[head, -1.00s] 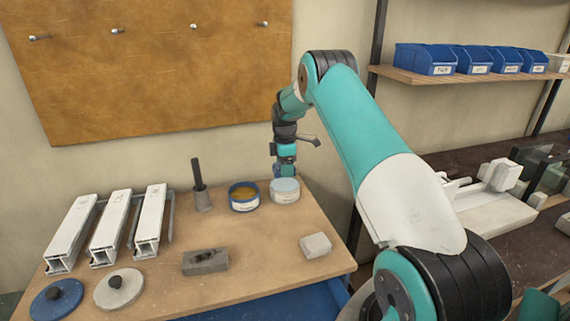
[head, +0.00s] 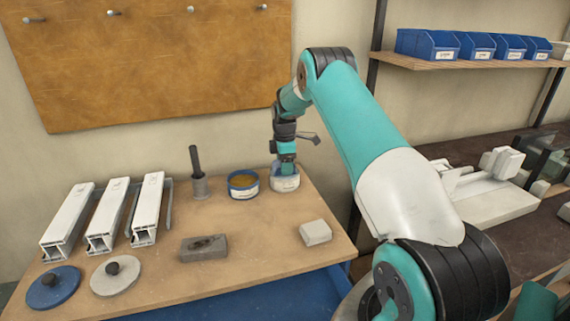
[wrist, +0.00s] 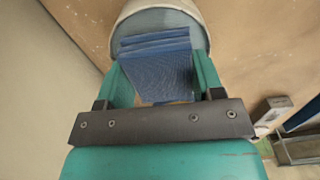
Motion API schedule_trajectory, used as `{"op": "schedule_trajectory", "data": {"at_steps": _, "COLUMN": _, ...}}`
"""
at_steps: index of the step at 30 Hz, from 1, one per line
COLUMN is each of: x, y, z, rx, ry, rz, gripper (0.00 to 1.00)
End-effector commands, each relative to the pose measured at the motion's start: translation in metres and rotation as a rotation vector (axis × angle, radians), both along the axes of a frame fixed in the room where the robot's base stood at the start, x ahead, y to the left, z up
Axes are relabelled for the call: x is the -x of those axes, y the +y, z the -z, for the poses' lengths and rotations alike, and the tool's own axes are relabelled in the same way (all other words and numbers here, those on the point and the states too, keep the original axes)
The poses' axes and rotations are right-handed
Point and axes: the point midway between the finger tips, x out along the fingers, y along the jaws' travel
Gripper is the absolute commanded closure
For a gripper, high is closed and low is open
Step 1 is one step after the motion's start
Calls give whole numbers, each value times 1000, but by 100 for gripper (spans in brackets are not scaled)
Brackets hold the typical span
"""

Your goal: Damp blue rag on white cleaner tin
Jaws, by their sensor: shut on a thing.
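The white cleaner tin (head: 286,184) stands at the back right of the bench in the head view. Its pale top (wrist: 155,20) lies at the upper edge of the wrist view. My gripper (head: 286,167) points down right over that tin. It is shut on the folded blue rag (wrist: 157,68), which sits between its teal fingers in the wrist view. The rag overlaps the tin's top there; I cannot tell whether the two touch. In the head view the rag is largely hidden by the gripper and the tin.
A blue open tin (head: 243,190) with yellowish contents stands close left of the white one. Further left are a grey pot (head: 200,188) with a dark handle and several white profiles (head: 68,220). A grey block (head: 204,248) and a pale block (head: 315,232) lie in front.

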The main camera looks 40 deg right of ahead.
Motion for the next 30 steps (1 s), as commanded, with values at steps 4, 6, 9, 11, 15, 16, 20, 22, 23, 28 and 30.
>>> {"op": "schedule_trajectory", "data": {"at_steps": 4, "x": 0, "y": 0, "z": 0, "rx": 0, "ry": 0, "rz": 0, "gripper": 58}}
{"op": "schedule_trajectory", "data": {"at_steps": 6, "x": 0, "y": 0, "z": 1, "rx": 0, "ry": 0, "rz": 0, "gripper": 58}}
{"op": "schedule_trajectory", "data": {"at_steps": 9, "x": 0, "y": 0, "z": 2, "rx": 0, "ry": 0, "rz": 0, "gripper": 58}}
{"op": "schedule_trajectory", "data": {"at_steps": 11, "x": 0, "y": 0, "z": 3, "rx": 0, "ry": 0, "rz": 0, "gripper": 58}}
{"op": "schedule_trajectory", "data": {"at_steps": 15, "x": 0, "y": 0, "z": 5, "rx": 0, "ry": 0, "rz": 0, "gripper": 58}}
{"op": "schedule_trajectory", "data": {"at_steps": 16, "x": 0, "y": 0, "z": 5, "rx": 0, "ry": 0, "rz": 0, "gripper": 58}}
{"op": "schedule_trajectory", "data": {"at_steps": 20, "x": 0, "y": 0, "z": 7, "rx": 0, "ry": 0, "rz": 0, "gripper": 58}}
{"op": "schedule_trajectory", "data": {"at_steps": 22, "x": 0, "y": 0, "z": 8, "rx": 0, "ry": 0, "rz": 0, "gripper": 58}}
{"op": "schedule_trajectory", "data": {"at_steps": 23, "x": 0, "y": 0, "z": 8, "rx": 0, "ry": 0, "rz": 0, "gripper": 58}}
{"op": "schedule_trajectory", "data": {"at_steps": 28, "x": 0, "y": 0, "z": 10, "rx": 0, "ry": 0, "rz": 0, "gripper": 58}}
{"op": "schedule_trajectory", "data": {"at_steps": 30, "x": 0, "y": 0, "z": 10, "rx": 0, "ry": 0, "rz": 0, "gripper": 58}}
